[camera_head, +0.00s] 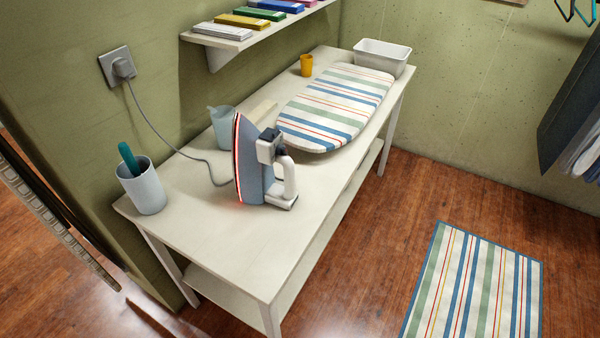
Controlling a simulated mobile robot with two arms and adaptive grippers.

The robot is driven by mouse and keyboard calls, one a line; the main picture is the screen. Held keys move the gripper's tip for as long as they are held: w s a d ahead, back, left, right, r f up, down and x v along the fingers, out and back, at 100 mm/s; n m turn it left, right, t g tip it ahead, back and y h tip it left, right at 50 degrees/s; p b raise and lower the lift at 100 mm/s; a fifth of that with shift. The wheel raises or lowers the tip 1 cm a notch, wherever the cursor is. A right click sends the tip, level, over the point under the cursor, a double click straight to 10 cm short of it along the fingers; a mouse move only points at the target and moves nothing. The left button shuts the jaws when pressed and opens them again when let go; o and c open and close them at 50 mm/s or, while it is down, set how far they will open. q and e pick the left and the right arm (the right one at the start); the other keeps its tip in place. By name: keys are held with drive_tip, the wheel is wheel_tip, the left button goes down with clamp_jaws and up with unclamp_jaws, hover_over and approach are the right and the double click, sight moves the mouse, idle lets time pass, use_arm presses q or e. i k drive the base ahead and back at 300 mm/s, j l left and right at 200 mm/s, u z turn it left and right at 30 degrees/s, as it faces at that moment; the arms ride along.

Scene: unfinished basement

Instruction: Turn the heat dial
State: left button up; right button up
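A clothes iron (250,172) stands upright on its heel on the cream table (225,240). Its pale soleplate faces left, and a red glow runs along the plate's edge and at its foot. The white handle is on the right side. A dark grey block with a lighter face sits at the upper part of the body; I cannot tell for sure whether this is the heat dial. A grey cord (160,134) runs from the iron to a plug in the wall socket (120,68). Neither gripper is in view, so nothing is seen touching the iron.
A striped ironing board (335,105) lies behind the iron. A cup with a teal-handled item (145,188), a grey jug (222,128), a yellow cup (306,65) and a white bin (382,57) are on the table. A shelf (222,42) hangs above. The table's front is clear.

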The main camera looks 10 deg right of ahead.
sight(280, 149)
drive_tip(key=k+u, duration=0.1)
drive_tip(key=u, duration=0.25)
drive_tip(key=k+u, duration=0.15)
drive_tip(key=u, duration=0.2)
drive_tip(key=k+j+u, duration=0.1)
drive_tip(key=u, duration=2.25)
drive_tip(key=k+l+u, duration=0.2)
drive_tip(key=l, duration=0.35)
drive_tip(key=k+l+u, duration=0.15)
drive_tip(key=k+l, duration=0.25)
drive_tip(key=k+l+u, duration=0.2)
drive_tip(key=k+l, duration=0.2)
drive_tip(key=l, duration=0.15)
drive_tip(key=k+l, duration=0.7)
drive_tip(key=l, duration=0.15)
drive_tip(key=k+l, duration=0.7)
drive_tip(key=l, duration=0.15)
